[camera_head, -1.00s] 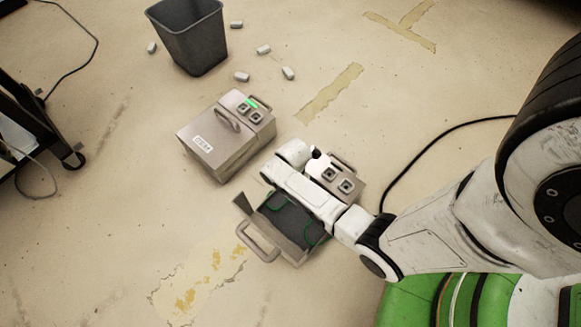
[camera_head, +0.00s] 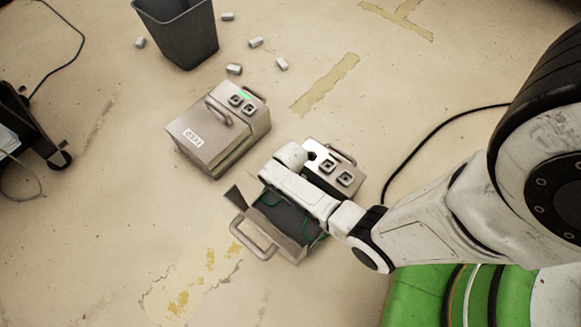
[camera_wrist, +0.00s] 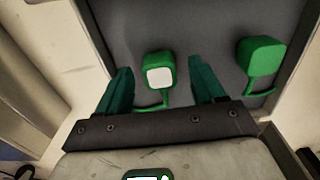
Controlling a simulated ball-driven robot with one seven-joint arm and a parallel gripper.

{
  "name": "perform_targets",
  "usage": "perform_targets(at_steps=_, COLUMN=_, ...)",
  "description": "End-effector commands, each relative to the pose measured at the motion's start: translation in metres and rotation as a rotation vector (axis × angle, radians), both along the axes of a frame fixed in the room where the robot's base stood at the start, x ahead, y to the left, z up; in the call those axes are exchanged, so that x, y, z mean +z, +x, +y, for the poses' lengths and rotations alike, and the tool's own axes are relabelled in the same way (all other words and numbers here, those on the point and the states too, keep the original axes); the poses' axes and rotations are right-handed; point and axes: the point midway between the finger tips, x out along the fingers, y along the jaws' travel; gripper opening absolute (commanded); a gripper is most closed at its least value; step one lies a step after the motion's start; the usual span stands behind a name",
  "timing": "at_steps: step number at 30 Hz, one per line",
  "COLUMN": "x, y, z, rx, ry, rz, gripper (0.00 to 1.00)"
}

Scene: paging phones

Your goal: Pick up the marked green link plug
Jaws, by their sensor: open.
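The marked green link plug (camera_wrist: 158,76) has a white face and shows in the wrist view, inside the grey-lined open case (camera_wrist: 215,22). My gripper (camera_wrist: 161,68) is open, with one dark green finger on each side of this plug and visible gaps between. A second green plug (camera_wrist: 262,56) without a white face lies to the right, outside the fingers. In the head view the open case (camera_head: 262,238) lies under my arm, which hides the plugs and my fingers.
A closed case (camera_head: 215,132) with a green light stands left of the open one. A dark bin (camera_head: 180,35) and several small pale blocks (camera_head: 234,69) are farther back. A black cable (camera_head: 430,140) runs along the floor at right. Bare floor lies in front.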

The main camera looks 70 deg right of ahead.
Motion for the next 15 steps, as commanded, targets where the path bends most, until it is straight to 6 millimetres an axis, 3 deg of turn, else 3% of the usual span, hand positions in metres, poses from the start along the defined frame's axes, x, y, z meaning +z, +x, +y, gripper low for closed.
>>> perform_targets(at_steps=2, x=0.0007, y=0.0001, z=0.0000, rx=0.000, ry=0.000, rz=0.000, gripper=0.66)
perform_targets(at_steps=15, x=0.0007, y=0.0001, z=0.0001, rx=0.000, ry=0.000, rz=0.000, gripper=0.24)
